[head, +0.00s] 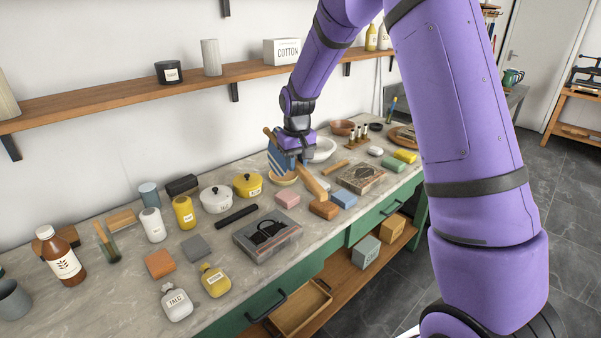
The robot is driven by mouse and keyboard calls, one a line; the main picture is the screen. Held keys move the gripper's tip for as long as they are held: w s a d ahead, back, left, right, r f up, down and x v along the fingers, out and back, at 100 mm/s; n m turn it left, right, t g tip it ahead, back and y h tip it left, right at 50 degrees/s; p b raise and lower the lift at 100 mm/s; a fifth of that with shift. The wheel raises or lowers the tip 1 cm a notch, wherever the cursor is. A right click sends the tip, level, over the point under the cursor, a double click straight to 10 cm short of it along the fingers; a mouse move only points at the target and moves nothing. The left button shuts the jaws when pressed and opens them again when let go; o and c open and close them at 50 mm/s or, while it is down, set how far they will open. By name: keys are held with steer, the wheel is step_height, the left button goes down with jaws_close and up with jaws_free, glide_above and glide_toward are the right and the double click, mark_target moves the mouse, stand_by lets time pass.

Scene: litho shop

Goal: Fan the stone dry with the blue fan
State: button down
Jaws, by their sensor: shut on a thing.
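My gripper (299,151) points down over the far middle of the bench. It is shut on the blue fan (281,162), which has pale stripes and a wooden edge, and holds it tilted. The gripper partly hides the fan. Two flat litho stones lie on the bench. The nearer grey stone (285,245) bears a dark drawing and lies in front, to the left of the fan. The other stone (374,184) bears a brownish picture and lies to the right of the fan. I cannot tell whether either surface is wet.
A slanting wooden piece (313,184) is just below my gripper. A yellow pot (247,186), a white pot (216,200) and a white bowl (323,150) stand close by. Coloured blocks and bottles crowd the marble-topped bench. A wooden shelf (120,99) runs along the wall behind.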

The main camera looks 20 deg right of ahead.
mark_target(308, 181)
steer(key=s+n, duration=0.2)
steer(key=s+n+y, duration=0.1)
steer(key=s+n, duration=0.2)
steer(key=s+r+n+t, duration=0.1)
steer(key=s+n, duration=0.1)
steer(key=s, duration=0.1)
steer(key=shift+s+a+r+n+y, duration=0.1)
steer(key=shift+n+y, duration=0.2)
steer(key=shift+n, duration=0.1)
steer(key=shift+s+n, duration=0.6)
steer(key=shift+s, duration=0.05)
steer(key=s+d+x, duration=0.1)
steer(key=x, duration=0.5)
steer(key=shift+f, duration=0.3)
steer(key=shift+a, duration=0.15)
